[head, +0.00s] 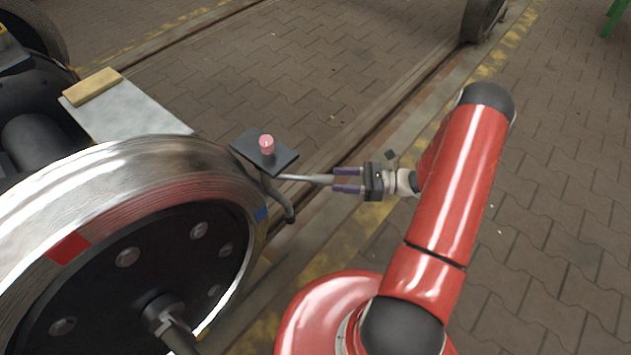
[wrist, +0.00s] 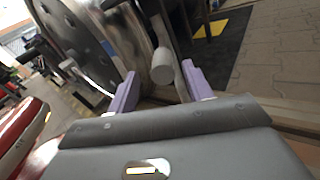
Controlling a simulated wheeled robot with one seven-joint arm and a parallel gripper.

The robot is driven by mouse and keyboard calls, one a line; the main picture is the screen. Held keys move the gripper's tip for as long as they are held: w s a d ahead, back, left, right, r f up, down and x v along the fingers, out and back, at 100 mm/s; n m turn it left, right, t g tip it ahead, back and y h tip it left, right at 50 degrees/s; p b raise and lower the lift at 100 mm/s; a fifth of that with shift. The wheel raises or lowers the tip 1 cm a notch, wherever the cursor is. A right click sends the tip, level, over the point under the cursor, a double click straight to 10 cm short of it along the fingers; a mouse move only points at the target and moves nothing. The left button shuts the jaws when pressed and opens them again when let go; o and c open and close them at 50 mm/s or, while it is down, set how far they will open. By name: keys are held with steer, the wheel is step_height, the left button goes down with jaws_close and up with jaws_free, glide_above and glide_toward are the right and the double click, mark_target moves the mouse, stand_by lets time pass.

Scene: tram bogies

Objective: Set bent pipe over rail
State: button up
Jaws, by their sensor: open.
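A light grey straight pipe length (head: 305,179) points toward my gripper (head: 335,180) in the head view. A dark curved pipe piece (head: 287,208) hangs beside it, below a small dark plate; I cannot tell whether the two are one bent pipe. My gripper is open, with its two purple fingertips on either side of the light pipe's near end. In the wrist view a grey round pipe end (wrist: 162,74) shows between the spread fingers. I cannot tell if either finger touches it. The rail (head: 405,98) runs diagonally along the floor behind.
A large steel wheel (head: 150,165) stands close on the left. The dark plate (head: 258,153) carries a pink cylinder (head: 266,144). A pale slab (head: 135,120) with a wooden block (head: 92,87) is at upper left. The paving at right is clear.

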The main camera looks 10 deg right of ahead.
mark_target(312, 178)
steer(key=shift+m, duration=0.3)
steer(key=x, duration=0.7)
steer(key=shift+w+a+f, duration=0.2)
steer(key=shift+a, duration=0.1)
steer(key=shift+c, duration=0.2)
jaws_close()
